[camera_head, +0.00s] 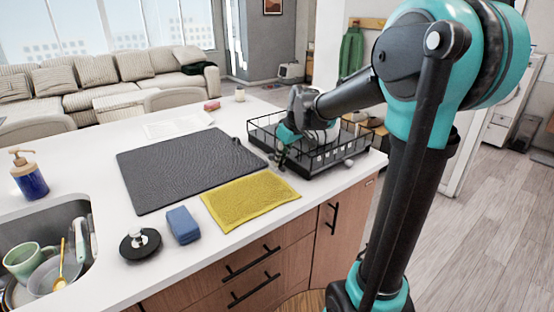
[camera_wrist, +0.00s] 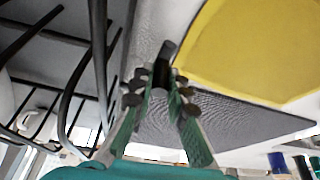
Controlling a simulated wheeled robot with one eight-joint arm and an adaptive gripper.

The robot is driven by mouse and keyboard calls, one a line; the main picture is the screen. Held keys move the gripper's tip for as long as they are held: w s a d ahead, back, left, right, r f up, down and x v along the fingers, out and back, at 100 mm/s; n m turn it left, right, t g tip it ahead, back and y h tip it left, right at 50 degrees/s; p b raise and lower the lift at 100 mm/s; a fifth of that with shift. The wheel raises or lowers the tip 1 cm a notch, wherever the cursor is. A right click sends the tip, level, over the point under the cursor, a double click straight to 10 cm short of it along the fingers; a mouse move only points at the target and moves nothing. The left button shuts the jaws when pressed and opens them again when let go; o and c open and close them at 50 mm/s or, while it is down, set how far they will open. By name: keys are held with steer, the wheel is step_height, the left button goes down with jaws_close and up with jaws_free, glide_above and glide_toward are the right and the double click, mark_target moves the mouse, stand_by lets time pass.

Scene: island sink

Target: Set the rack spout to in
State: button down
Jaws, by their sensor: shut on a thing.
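The black wire dish rack (camera_head: 325,160) stands at the right end of the white island counter. My gripper (camera_head: 281,152) is at the rack's left corner, low over the counter. In the wrist view my gripper's green fingers (camera_wrist: 158,98) are closed around a small dark spout (camera_wrist: 164,58), which sticks out between the fingertips. The rack's black wires (camera_wrist: 75,75) run along the left of that view. The join between spout and rack is not clear, and in the head view my gripper hides the spout.
A yellow cloth (camera_head: 249,199) and a dark mat (camera_head: 185,165) lie left of the rack. A blue sponge (camera_head: 183,225) and a black round object with a silver knob (camera_head: 140,244) are near the front edge. The sink (camera_head: 75,215) holds dishes at far left.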

steer(key=shift+w+d+n, duration=0.2)
steer(key=shift+d+n, duration=0.05)
steer(key=shift+n, duration=0.25)
steer(key=shift+y, duration=0.3)
steer(key=c, duration=1.5)
jaws_free()
steer(key=shift+a, duration=0.1)
